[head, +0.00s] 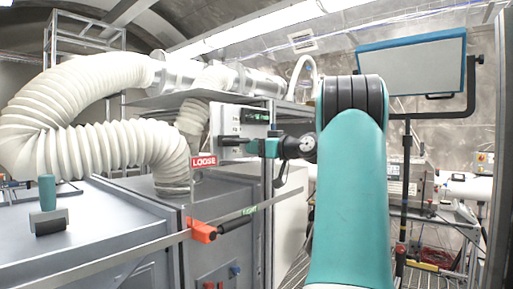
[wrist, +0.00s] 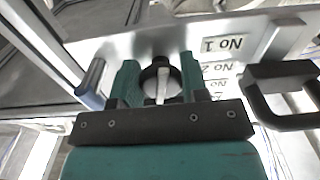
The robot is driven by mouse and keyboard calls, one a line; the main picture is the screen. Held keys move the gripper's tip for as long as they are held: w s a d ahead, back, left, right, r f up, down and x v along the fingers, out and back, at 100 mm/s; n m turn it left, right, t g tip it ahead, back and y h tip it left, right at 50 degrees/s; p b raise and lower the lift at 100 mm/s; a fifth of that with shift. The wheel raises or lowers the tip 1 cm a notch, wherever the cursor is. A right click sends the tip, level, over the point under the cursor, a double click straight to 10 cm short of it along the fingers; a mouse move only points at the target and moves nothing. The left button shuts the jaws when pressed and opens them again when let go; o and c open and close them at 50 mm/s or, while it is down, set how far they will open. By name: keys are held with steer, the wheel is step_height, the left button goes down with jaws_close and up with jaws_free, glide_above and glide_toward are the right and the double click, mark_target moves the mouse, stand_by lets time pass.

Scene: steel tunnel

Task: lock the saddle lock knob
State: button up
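In the head view an orange-red saddle block (head: 202,232) with a black handle or knob (head: 234,224) sits on a metal rail, between a red LOOSE label (head: 204,161) and a green TIGHT label (head: 248,210). My gripper (head: 243,146) is above and behind it, apart from it, at an upright panel. In the wrist view the teal fingers of my gripper (wrist: 160,82) stand on either side of a round black dial (wrist: 161,77) with a white pointer. Whether they touch the dial is unclear. The orange block cannot be made out in the wrist view.
The panel (wrist: 225,45) bears No 1 and No 2 labels. A black handle (wrist: 285,95) is close to the right of my gripper, and a blue-grey handle (wrist: 91,85) to its left. White ducting (head: 110,145) and a grey cabinet (head: 85,225) fill the left.

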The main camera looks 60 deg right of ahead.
steer(key=shift+c, duration=0.6)
steer(key=shift+m, duration=0.3)
steer(key=m, duration=0.3)
steer(key=shift+m, duration=0.3)
steer(key=m+p, duration=0.1)
steer(key=m, duration=0.2)
steer(key=m+p, duration=0.1)
steer(key=m, duration=0.1)
steer(key=shift+a+r+p, duration=0.15)
steer(key=shift+r+p, duration=0.1)
steer(key=shift+p, duration=0.05)
steer(key=m+p, duration=0.3)
steer(key=m, duration=0.2)
steer(key=shift+r, duration=0.15)
steer(key=shift+a+m+p, duration=0.1)
steer(key=shift+m+p, duration=1.45)
steer(key=shift+m, duration=0.55)
